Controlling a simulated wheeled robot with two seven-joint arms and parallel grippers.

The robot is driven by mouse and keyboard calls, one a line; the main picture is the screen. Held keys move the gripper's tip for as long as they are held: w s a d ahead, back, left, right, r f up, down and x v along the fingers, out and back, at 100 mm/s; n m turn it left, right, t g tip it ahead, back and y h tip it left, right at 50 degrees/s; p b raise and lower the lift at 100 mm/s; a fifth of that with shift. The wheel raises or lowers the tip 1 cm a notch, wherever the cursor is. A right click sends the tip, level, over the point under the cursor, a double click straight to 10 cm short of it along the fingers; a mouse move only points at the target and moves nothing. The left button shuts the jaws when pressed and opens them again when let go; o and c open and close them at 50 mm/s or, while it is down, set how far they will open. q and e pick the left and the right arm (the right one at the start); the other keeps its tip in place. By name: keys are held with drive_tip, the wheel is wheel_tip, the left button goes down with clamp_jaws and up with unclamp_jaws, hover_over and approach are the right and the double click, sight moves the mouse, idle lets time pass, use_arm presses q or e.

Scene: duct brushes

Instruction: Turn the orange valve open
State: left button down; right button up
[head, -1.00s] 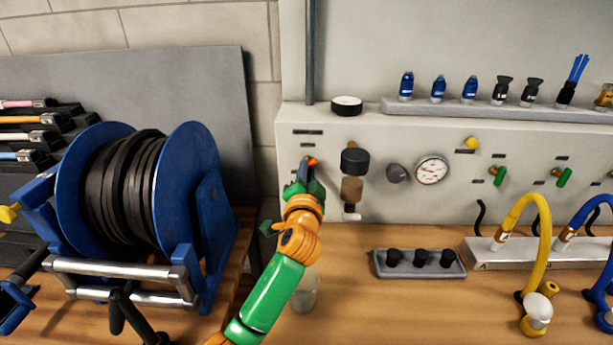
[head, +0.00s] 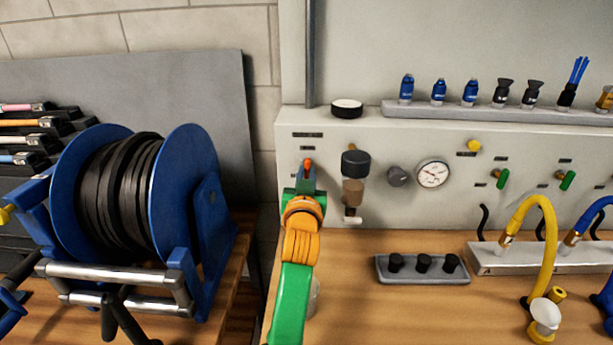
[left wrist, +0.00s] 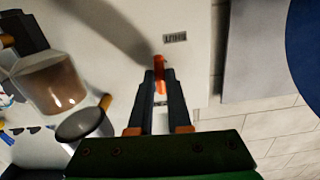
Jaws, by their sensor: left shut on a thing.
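The orange valve (head: 308,163) is a small handle on the left part of the pale panel. In the head view its tip shows just above my left gripper (head: 306,181), which covers the rest of it. In the left wrist view the orange valve (left wrist: 158,82) stands between the two dark fingers of my left gripper (left wrist: 160,95), which are shut on it. The handle looks upright in the head view. My right gripper is not in view.
A filter unit (head: 355,165) with a brownish bowl sits close to the right of the valve. A grey knob (head: 398,176) and gauge (head: 432,173) follow. A blue hose reel (head: 184,170) stands left. A grey tray (head: 423,270) lies on the wooden bench.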

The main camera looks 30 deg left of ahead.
use_arm(q)
drive_tip(key=shift+r+n, duration=0.1)
drive_tip(key=shift+n, duration=0.4)
drive_tip(key=c, duration=0.9)
unclamp_jaws()
drive_tip(key=shift+o, duration=0.2)
